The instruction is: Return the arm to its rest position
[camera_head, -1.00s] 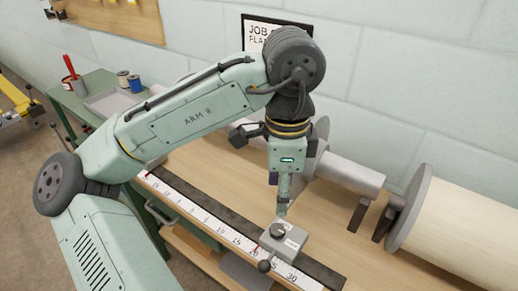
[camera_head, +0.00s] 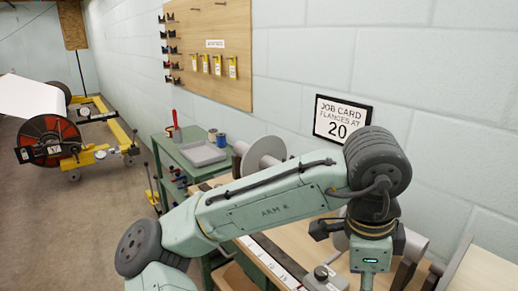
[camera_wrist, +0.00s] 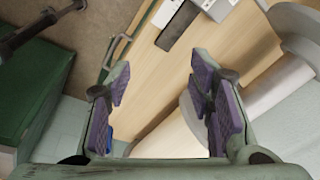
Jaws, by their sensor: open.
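My arm crosses the head view from the lower left to the right. My gripper shows only as its pale green body at the lower right, with its fingers cut off by the bottom edge. In the wrist view my gripper (camera_wrist: 160,104) is open, its two purple-padded fingers well apart, with nothing between them. A grey clamp block with a dark knob (camera_head: 321,272) sits on the white scale strip (camera_head: 268,263), left of my gripper. Part of a block and strip also shows at the top of the wrist view.
A framed job card reading "flanges at 20" (camera_head: 342,122) hangs on the wall. Grey flanges and a shaft (camera_head: 265,155) lie along the wooden bench behind my arm. A green side table (camera_head: 170,150) carries a grey tray (camera_head: 203,153) and spools. Open floor lies left.

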